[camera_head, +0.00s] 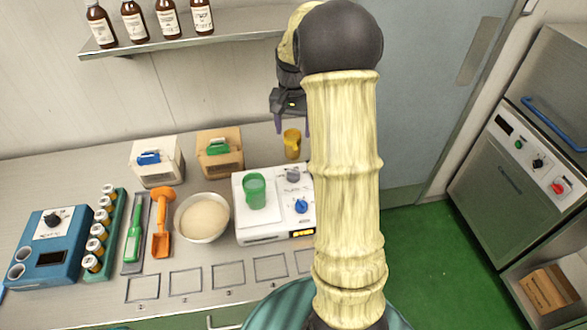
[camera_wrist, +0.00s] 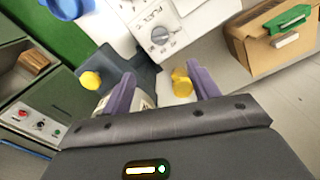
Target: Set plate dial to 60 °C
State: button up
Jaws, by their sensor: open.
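The white hot plate (camera_head: 243,228) stands on the counter, with a green beaker (camera_head: 255,190) on its top. Its panel has a grey dial (camera_head: 292,174) and a blue dial (camera_head: 301,206). My gripper (camera_head: 293,126) is above and behind the hot plate, apart from both dials. Its purple fingers (camera_wrist: 162,90) are spread, with no dial between them.
A white bowl (camera_head: 203,218) is left of the plate. A cardboard box (camera_head: 220,150) and a white box (camera_head: 157,160) stand behind. A bottle shelf (camera_head: 190,42) hangs on the wall.

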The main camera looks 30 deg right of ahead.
aim_at(293, 171)
dwell(0.3)
notch_tip(293, 171, down, 17)
jog(key=p, duration=0.4)
jog(key=shift+f, duration=0.15)
jog(key=shift+c, duration=0.4)
jog(key=c, duration=0.9)
